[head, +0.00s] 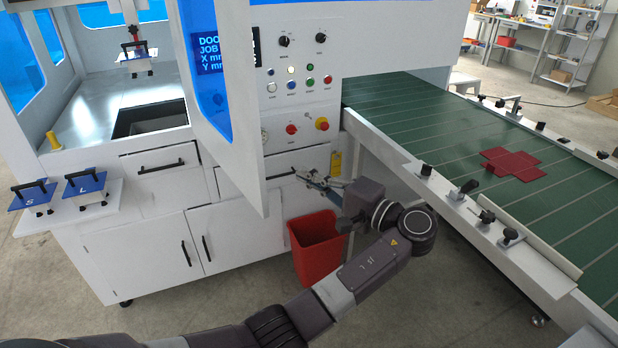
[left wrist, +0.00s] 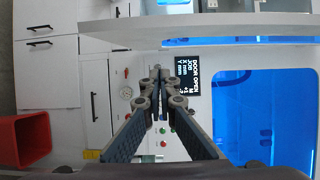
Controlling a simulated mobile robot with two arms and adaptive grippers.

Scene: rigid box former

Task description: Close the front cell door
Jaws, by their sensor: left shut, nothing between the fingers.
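The front cell door (head: 218,110) is a white panel with a blue window. It stands open, swung out from the white machine towards me. In the left wrist view the door (left wrist: 130,33) shows nearly edge-on across the top. The machine's display (left wrist: 192,75) reads "DOOR OPEN" there, and the door partly covers it in the head view. My left gripper (head: 312,180) is to the right of the door's lower free end, apart from it in the picture. Its fingers (left wrist: 158,80) are shut and empty, pointing at the control panel. My right gripper is not in view.
A red bin (head: 317,250) stands on the floor below my left gripper. A green conveyor (head: 430,115) with a red flat blank (head: 515,163) lies to the right. A side shelf (head: 105,207) with two blue handled plates is at the left.

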